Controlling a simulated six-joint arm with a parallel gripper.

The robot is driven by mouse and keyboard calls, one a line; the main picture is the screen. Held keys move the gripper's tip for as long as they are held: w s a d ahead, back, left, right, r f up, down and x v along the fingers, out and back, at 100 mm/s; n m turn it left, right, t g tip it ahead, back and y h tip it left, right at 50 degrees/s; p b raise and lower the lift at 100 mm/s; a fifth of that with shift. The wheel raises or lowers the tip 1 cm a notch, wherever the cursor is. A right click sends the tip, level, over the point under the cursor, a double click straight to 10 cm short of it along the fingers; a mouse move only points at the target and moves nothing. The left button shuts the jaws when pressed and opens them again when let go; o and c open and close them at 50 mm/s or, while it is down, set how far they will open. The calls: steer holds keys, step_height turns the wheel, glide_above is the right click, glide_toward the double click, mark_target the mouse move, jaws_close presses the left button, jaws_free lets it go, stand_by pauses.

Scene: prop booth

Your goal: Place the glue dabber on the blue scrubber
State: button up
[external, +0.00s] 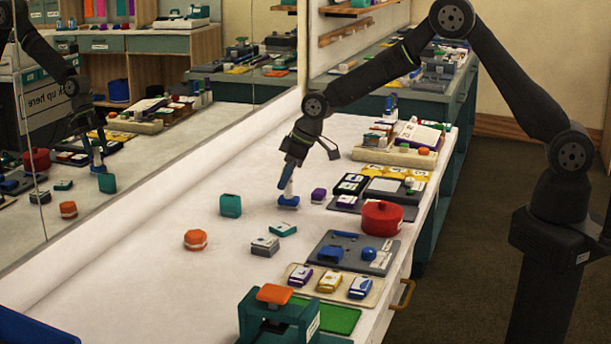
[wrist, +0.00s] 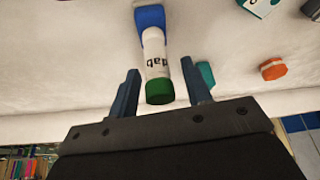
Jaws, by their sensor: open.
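The glue dabber (wrist: 155,50) is a white bottle marked "dab" with a green end cap. In the wrist view its green end lies between my open fingers, with a gap on each side. The blue scrubber (external: 288,202) lies on the white bench in the external view. The dabber's white body (external: 289,187) shows just above it and looks upright, apparently resting on it. The blue part also shows at the dabber's far end in the wrist view (wrist: 150,17). My gripper (external: 285,177) is open around the dabber's upper part. The exact contact below is hard to see.
A teal block (external: 230,206), an orange knob-like piece (external: 195,239) and a small purple block (external: 318,195) stand nearby. A red pot (external: 382,218) and trays line the right edge. A mirror (external: 150,100) borders the left.

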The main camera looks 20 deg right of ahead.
steer(key=v, duration=1.1)
steer(key=shift+d+r, duration=0.2)
steer(key=shift+r, duration=0.15)
steer(key=x, duration=1.2)
steer(key=shift+f, duration=0.35)
step_height(320, 180, up, 3)
steer(key=shift+s+f, duration=0.1)
steer(key=shift+r, duration=0.5)
steer(key=shift+f, duration=0.1)
